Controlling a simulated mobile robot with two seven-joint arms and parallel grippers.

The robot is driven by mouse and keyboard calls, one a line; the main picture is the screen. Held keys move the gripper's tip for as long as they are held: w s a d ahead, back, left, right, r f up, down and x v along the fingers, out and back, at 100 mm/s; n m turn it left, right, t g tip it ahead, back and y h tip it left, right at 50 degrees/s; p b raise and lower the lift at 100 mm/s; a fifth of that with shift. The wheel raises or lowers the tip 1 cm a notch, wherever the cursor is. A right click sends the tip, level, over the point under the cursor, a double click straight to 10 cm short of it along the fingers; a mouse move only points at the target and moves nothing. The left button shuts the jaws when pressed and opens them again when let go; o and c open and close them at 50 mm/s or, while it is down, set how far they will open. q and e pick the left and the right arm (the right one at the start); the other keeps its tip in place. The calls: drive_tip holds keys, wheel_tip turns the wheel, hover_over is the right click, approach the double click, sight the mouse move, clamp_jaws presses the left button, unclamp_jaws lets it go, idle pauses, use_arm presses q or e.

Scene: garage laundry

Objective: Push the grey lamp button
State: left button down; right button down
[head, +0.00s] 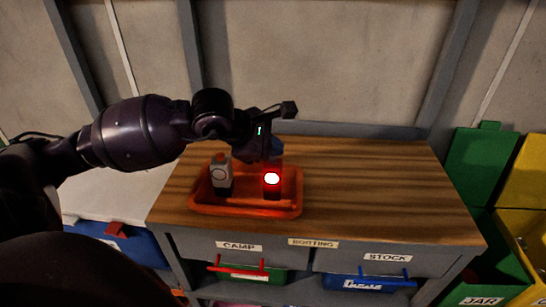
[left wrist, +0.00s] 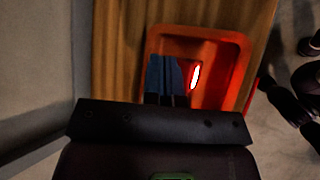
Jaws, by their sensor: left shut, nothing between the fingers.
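An orange tray (head: 240,209) on the wooden bench top holds two small lamps. The left one is a pale grey lamp (head: 221,176) with a round, unlit face and a reddish top. The right one is a lit lamp (head: 272,180), its round face glowing white with a red halo. My left gripper (head: 275,150) is shut and empty, with its blue fingertips pointing down at the top of the lit lamp. The wrist view shows the blue fingers (left wrist: 165,75) over the tray (left wrist: 240,62) beside the glow (left wrist: 195,77). The lit lamp's top is hidden, so contact and button colour are unclear.
The wooden bench top (head: 370,185) is clear right of the tray. A wall stands behind it. Labelled bins, one green (head: 245,273) and one blue (head: 365,283), sit under the bench. Green (head: 470,170) and yellow (head: 525,185) bins stand at the right.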

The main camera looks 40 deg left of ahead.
sight(273, 160)
use_arm(q)
drive_tip(key=shift+f, duration=0.35)
use_arm(e)
drive_tip(key=shift+s+d+f, duration=0.1)
drive_tip(key=shift+f, duration=0.2)
use_arm(q)
drive_tip(key=shift+r, duration=0.1)
use_arm(e)
drive_tip(key=shift+r, duration=0.1)
use_arm(q)
drive_tip(key=shift+r, duration=0.85)
use_arm(e)
drive_tip(key=shift+w+r, duration=0.2)
drive_tip(key=shift+r, duration=0.3)
